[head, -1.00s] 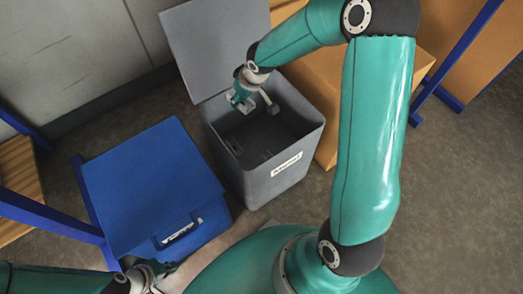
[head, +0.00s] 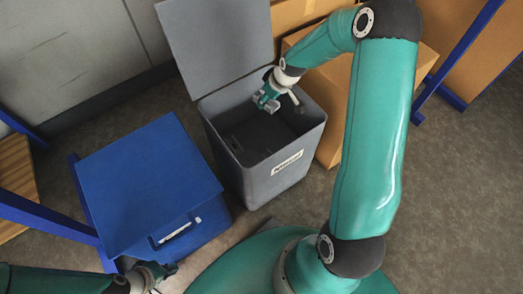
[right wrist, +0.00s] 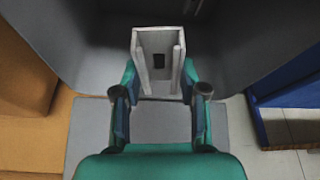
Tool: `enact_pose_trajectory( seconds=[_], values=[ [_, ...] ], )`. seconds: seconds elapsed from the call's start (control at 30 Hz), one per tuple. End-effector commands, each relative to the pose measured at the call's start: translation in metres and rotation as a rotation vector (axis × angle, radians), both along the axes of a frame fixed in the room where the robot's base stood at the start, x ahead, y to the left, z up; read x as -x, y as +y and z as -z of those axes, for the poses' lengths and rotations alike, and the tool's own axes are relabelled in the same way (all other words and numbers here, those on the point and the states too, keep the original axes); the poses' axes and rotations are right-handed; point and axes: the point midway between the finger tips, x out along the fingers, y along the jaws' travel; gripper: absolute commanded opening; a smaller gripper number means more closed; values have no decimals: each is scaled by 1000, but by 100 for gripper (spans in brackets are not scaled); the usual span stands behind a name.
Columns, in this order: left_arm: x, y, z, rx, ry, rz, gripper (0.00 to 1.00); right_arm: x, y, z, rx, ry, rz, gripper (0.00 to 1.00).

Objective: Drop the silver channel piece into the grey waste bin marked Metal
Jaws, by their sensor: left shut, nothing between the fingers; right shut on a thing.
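The grey waste bin (head: 240,172) stands open, with a label on its front that reads Metal and its lid (head: 218,45) tilted up at the back. My right gripper (head: 268,102) is over the bin's opening, close to the back rim. In the right wrist view, the silver channel piece (right wrist: 141,68) is held between the fingers of the right gripper (right wrist: 158,88), with the dark bin interior beyond it. In the head view the piece is too small to make out clearly. My left gripper (head: 150,275) is low at the lower left, shut and empty.
A blue bin (head: 150,175) with a closed lid stands left of the grey bin. Cardboard boxes (head: 330,100) stand behind and right of it. Blue posts (head: 455,60) rise at the right, with another blue frame at the left. The floor at the right is clear.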

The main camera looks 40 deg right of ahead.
Motion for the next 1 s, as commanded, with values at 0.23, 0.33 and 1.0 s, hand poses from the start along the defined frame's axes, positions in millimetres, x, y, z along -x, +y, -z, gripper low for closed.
enact_pose_trajectory(
  seconds=[0.23,0.33,1.0],
  values=[
    [0,0,12,0,0,0,0,0,0,18,0,1,0,6],
    [0,0,11,0,0,0,0,0,0,17,0,1,0,6],
    [0,0,11,0,0,0,0,1,-1,15,1,0,1,71]
  ],
)
